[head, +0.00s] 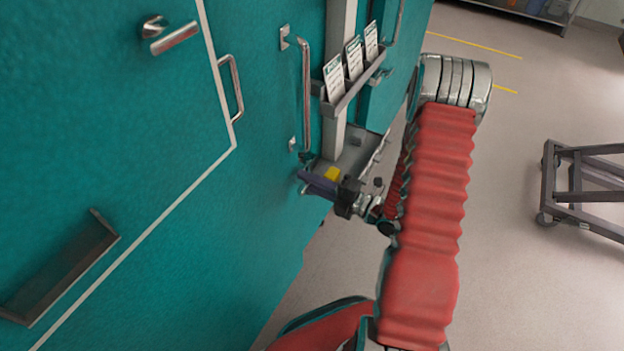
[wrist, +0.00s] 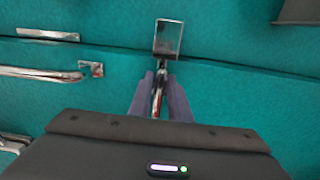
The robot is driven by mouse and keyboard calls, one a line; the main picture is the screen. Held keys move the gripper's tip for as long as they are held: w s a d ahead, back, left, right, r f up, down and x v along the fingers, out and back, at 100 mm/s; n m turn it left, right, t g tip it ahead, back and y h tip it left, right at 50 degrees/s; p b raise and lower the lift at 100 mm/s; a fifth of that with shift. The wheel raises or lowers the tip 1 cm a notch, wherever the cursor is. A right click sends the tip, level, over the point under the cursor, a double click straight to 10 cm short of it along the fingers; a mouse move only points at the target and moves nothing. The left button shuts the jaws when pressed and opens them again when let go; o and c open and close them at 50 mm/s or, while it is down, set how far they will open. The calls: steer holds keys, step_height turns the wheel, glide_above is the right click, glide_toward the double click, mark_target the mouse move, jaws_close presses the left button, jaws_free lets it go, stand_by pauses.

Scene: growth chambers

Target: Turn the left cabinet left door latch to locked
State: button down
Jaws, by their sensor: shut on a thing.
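My gripper (head: 318,184) is low on the teal cabinet front in the head view, just below the lower end of a long bar handle. In the wrist view its two purple-grey fingers (wrist: 160,97) are shut on the lever of a metal latch (wrist: 168,38), one finger on each side. The latch's square plate sits by a door seam, and the lever runs from it down between the fingers in that picture. The fingers and gripper body hide part of the lever. In the head view the gripper hides most of this latch.
A long bar handle (head: 306,95) is just above the gripper; a rack of white cards (head: 353,75) is beside it. Another latch (head: 168,34), a smaller handle (head: 232,88) and a ledge (head: 62,268) are on the left. A grey cart (head: 585,190) stands right on open floor.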

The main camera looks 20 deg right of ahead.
steer(key=shift+w+d+f, duration=0.1)
steer(key=shift+w+d, duration=0.05)
steer(key=shift+d, duration=0.1)
steer(key=c, duration=1.9)
jaws_free()
steer(key=shift+o, duration=1.2)
steer(key=shift+a, duration=0.15)
steer(key=v, duration=1.4)
